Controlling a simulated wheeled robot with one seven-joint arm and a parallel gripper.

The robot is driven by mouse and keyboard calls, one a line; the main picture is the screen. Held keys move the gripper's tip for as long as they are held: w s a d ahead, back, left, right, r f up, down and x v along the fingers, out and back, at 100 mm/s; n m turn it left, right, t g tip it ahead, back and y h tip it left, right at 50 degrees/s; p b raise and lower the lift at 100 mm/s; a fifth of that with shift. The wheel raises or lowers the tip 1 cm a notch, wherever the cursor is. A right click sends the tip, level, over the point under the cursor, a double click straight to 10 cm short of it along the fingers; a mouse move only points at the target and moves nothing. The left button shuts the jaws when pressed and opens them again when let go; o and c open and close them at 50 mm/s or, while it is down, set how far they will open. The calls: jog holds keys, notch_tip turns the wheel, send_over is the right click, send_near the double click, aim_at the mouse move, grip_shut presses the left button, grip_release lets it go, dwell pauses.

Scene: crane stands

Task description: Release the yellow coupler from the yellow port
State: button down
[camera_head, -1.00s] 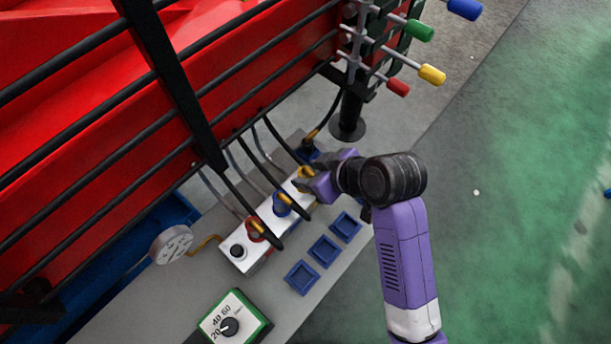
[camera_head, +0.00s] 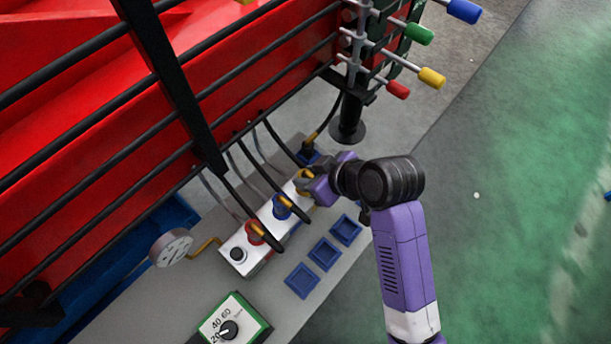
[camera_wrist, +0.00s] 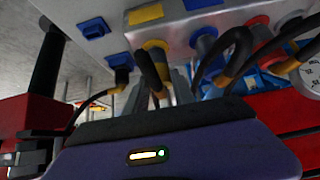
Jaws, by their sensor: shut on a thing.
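In the head view the yellow coupler (camera_head: 303,180) is at the far right end of the white port block (camera_head: 238,243), partly hidden by my gripper. In the wrist view the yellow coupler (camera_wrist: 155,47) meets the underside of the pale block at the yellow port, with a black hose hanging from it. I cannot tell whether there is a gap between coupler and port. My gripper (camera_head: 313,184) reaches in from the right and is shut on the coupler. Its grey fingers (camera_wrist: 158,88) show only partly in the wrist view, behind the hose.
A blue coupler (camera_head: 282,207) and a red coupler (camera_head: 255,233), with black hoses, sit on the same block. A dark blue connector (camera_head: 309,153) is just beyond. Empty blue square holders (camera_head: 323,253) lie in front. A gauge (camera_head: 171,248) and red, barred machinery (camera_head: 100,120) stand left.

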jog(key=shift+r, duration=0.25)
jog(key=shift+r+p, duration=2.3)
jog(key=shift+p, duration=0.15)
